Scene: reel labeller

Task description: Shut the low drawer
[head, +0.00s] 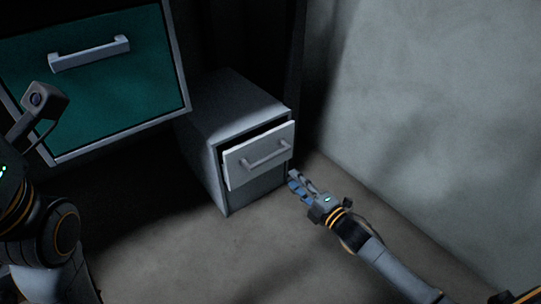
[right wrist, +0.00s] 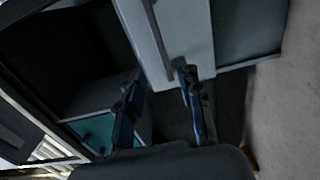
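The low drawer (head: 258,154) has a pale grey front with a bar handle (head: 266,153). It stands part-way out of a small grey cabinet (head: 222,108), with a dark gap above its front. My right gripper (head: 295,183) is just right of and below the drawer front in the head view. In the right wrist view its two fingers (right wrist: 160,88) are apart with nothing between them, and the pale drawer front (right wrist: 185,30) lies just beyond the tips. I cannot tell whether they touch it. My left arm shows at the left edge; its fingers are not seen.
A larger teal-fronted drawer (head: 95,85) with a grey handle (head: 90,53) is at the upper left, nearer me. A pale wall (head: 440,100) rises on the right. The floor (head: 240,255) in front of the small cabinet is clear.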

